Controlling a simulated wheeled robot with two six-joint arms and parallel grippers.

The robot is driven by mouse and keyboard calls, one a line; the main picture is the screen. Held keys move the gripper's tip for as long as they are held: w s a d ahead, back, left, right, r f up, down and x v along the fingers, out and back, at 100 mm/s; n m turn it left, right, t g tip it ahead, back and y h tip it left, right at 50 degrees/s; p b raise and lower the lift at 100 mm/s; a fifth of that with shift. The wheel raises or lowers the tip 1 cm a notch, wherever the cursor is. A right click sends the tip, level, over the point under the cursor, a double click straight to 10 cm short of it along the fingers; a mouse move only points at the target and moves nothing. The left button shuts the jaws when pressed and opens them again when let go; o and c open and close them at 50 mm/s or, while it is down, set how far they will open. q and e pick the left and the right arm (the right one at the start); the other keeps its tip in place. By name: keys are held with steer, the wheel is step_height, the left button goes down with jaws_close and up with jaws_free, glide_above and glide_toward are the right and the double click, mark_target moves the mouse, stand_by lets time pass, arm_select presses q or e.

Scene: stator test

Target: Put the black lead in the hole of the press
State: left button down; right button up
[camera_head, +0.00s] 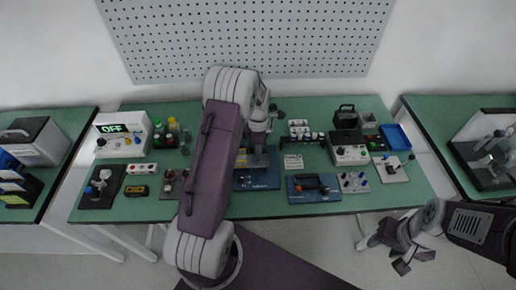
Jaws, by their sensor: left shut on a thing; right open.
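My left gripper (257,146) is at the middle of the table, low over a grey device on a blue base (258,183). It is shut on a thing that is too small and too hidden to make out. The black lead cannot be picked out with certainty. The grey device is partly hidden by my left arm and may be the press; its hole does not show. My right gripper (412,263) is open and empty, in front of the table's right end and over the floor.
The green table (300,213) holds a white box reading OFF (122,135), several bottles, a blue board with a black part (313,188), a white control box (350,152) and a blue tray (395,138). My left arm covers the table's left middle. Side tables stand left and right.

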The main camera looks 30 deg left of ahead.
arm_select(q)
steer(key=shift+f+b, duration=0.6)
steer(key=shift+f, duration=0.35)
steer(key=shift+f+b, duration=0.6)
steer(key=shift+f, duration=0.4)
steer(key=c, duration=1.3)
jaws_free()
steer(key=shift+r, duration=0.15)
step_height(320, 180, up, 9)
steer(key=shift+f+b, duration=0.1)
steer(key=shift+b, duration=0.3)
